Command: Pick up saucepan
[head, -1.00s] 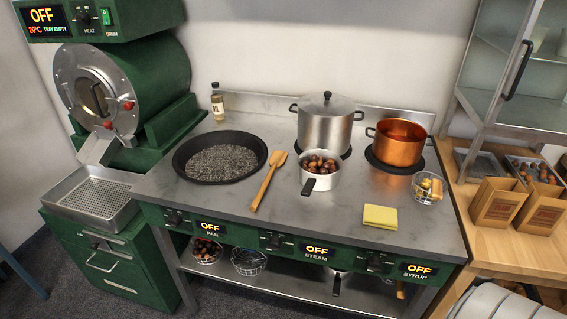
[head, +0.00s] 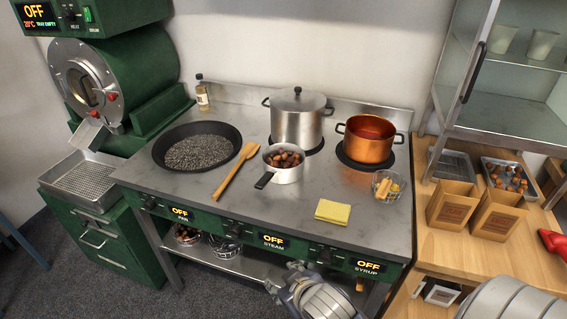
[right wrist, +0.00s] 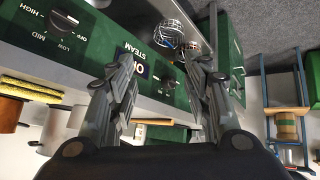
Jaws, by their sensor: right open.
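A small pale saucepan (head: 283,174) full of brown chestnuts (head: 284,159) sits on the steel counter, in front of the lidded pot. Its dark handle points toward the front left. My right gripper (head: 283,278) is low in front of the counter's front panel, below and apart from this saucepan. In the right wrist view its two fingers (right wrist: 162,78) are spread with nothing held between them; the panel with the STEAM label is beyond them. My left gripper is not in view.
Wire baskets (head: 224,247) sit on the shelf below. The counter's front middle is clear.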

